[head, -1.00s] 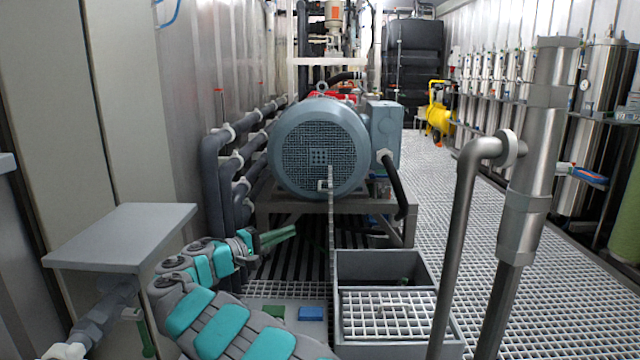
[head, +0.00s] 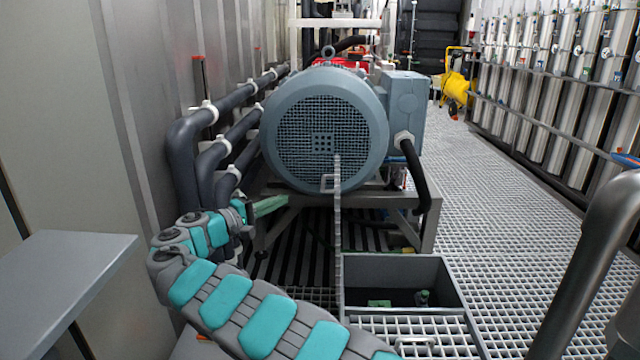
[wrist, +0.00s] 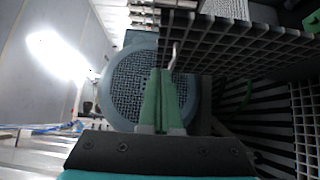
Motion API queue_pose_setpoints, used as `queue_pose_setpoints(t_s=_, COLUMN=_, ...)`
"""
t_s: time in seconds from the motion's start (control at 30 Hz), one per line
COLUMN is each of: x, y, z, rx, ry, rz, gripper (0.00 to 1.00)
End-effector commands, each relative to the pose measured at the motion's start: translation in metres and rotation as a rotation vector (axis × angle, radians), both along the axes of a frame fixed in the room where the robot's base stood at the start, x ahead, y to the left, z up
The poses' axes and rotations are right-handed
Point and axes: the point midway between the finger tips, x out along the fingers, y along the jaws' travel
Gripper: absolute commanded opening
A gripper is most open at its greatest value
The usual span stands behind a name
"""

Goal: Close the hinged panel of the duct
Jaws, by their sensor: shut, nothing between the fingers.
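The duct is a grey open-topped box (head: 455,285) in the floor, right of centre in the head view. Its hinged panel (head: 338,235) is a grating standing upright along the left side, seen nearly edge-on, with a small handle (head: 328,183) near its top. In the wrist view the panel (wrist: 240,42) is a dark grid across the upper right, with a pale handle (wrist: 172,56) just beyond the fingertips. My gripper (head: 284,200) is left of the panel, its green fingers pointing towards it. The fingers (wrist: 161,72) are together and empty; contact with the panel cannot be told.
A large blue-grey motor (head: 325,130) on a metal frame stands behind the panel. Dark pipes (head: 190,150) run along the left wall, and a grey table (head: 65,270) is at left. A thick metal pipe (head: 590,265) rises at near right. The grating walkway (head: 500,200) is clear.

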Motion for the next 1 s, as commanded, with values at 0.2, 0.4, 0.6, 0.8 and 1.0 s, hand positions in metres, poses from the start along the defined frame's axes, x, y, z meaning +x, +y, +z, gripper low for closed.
queue_pose_setpoints(t_s=0.2, x=0.013, y=-0.014, z=0.000, rx=0.000, ry=0.000, rz=-0.003, gripper=0.00)
queue_pose_setpoints(t_s=0.4, x=0.040, y=-0.042, z=0.000, rx=0.001, ry=0.001, rz=-0.006, gripper=0.00)
queue_pose_setpoints(t_s=0.6, x=0.068, y=-0.069, z=0.001, rx=0.001, ry=0.001, rz=-0.004, gripper=0.00)
queue_pose_setpoints(t_s=0.8, x=0.071, y=-0.090, z=0.003, rx=-0.004, ry=0.000, rz=-0.002, gripper=0.00)
queue_pose_setpoints(t_s=1.0, x=0.071, y=-0.105, z=0.004, rx=-0.002, ry=-0.001, rz=-0.003, gripper=0.00)
